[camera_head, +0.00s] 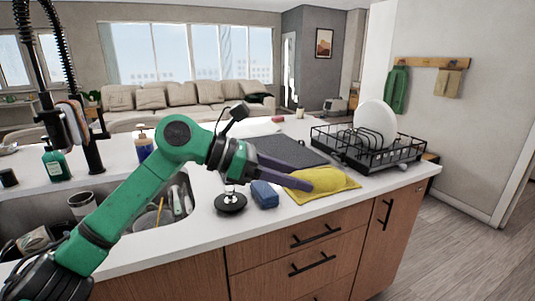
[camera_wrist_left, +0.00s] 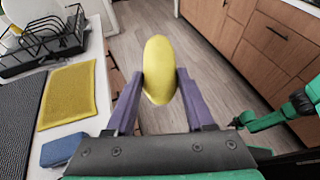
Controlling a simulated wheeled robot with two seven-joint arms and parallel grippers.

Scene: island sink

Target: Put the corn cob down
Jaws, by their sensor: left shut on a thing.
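My left gripper (camera_head: 308,178) reaches in from the left, above the counter's front edge. In the left wrist view its two purple fingers (camera_wrist_left: 160,75) are shut on the yellow corn cob (camera_wrist_left: 160,62), one on each side. The cob's far end sticks out past the fingertips, and wood floor shows behind it. In the head view the cob blends with the yellow cloth behind it, so its outline is hard to tell.
A yellow cloth (camera_wrist_left: 68,95) and a blue sponge (camera_head: 265,194) lie on the counter. A black dish rack (camera_head: 370,157) with a white plate (camera_head: 376,124) stands at the right. A dark mat (camera_head: 285,150) lies behind. The sink (camera_head: 150,238) is at left.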

